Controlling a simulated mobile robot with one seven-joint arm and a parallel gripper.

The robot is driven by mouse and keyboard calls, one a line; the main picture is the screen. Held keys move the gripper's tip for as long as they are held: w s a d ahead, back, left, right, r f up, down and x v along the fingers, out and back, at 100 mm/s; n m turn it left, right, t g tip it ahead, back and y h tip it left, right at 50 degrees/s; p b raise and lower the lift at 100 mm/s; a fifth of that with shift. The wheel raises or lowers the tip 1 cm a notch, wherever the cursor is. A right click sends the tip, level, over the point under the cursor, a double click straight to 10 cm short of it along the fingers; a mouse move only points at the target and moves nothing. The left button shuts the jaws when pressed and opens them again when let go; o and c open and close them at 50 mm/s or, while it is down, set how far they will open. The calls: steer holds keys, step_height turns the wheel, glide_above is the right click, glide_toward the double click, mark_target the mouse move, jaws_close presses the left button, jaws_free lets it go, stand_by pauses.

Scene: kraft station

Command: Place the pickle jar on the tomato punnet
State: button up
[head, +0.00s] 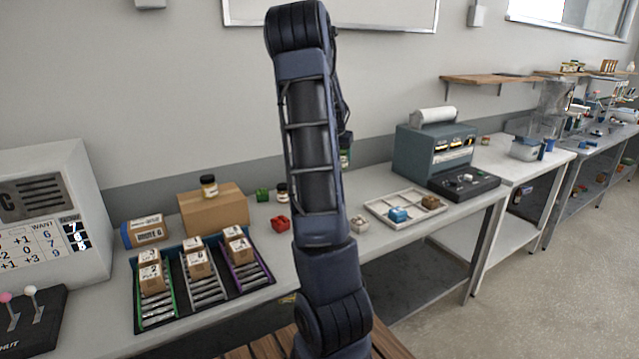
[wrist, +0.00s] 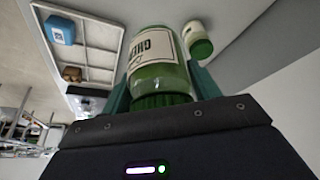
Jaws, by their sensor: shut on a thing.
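The pickle jar (wrist: 158,62), green glass with a cream label and a green ridged cap, is between the fingers of my gripper (wrist: 160,88) in the wrist view. My gripper is shut on it, near the cap end. In the head view, part of the jar (head: 346,158) shows just right of my arm, above the bench; my arm hides most of the gripper. A small red container (head: 280,223), which looks like the tomato punnet, sits on the bench left of my arm. It is too small to make out its contents. The held jar is apart from it.
A dark-lidded jar (head: 282,192) and a green container (head: 262,195) stand behind the red one. A cardboard box (head: 214,208) bears another jar (head: 209,186). A divided tray (head: 400,221) holds blue and brown containers. Another green-lidded jar (wrist: 197,40) stands beyond the held jar.

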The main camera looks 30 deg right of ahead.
steer(key=w+a+r+n+t+y, duration=0.1)
steer(key=a+n, duration=0.1)
steer(key=a, duration=0.6)
steer(key=w+a+r+n, duration=0.1)
steer(key=a+r, duration=0.1)
steer(key=a, duration=0.5)
steer(key=n, duration=0.3)
glide_above(280, 219)
steer(key=shift+t+y, duration=0.3)
steer(key=shift+y, duration=0.1)
step_height(280, 219, down, 18)
steer(key=shift+f, duration=0.1)
steer(key=o, duration=1.3)
steer(key=shift+o, duration=0.2)
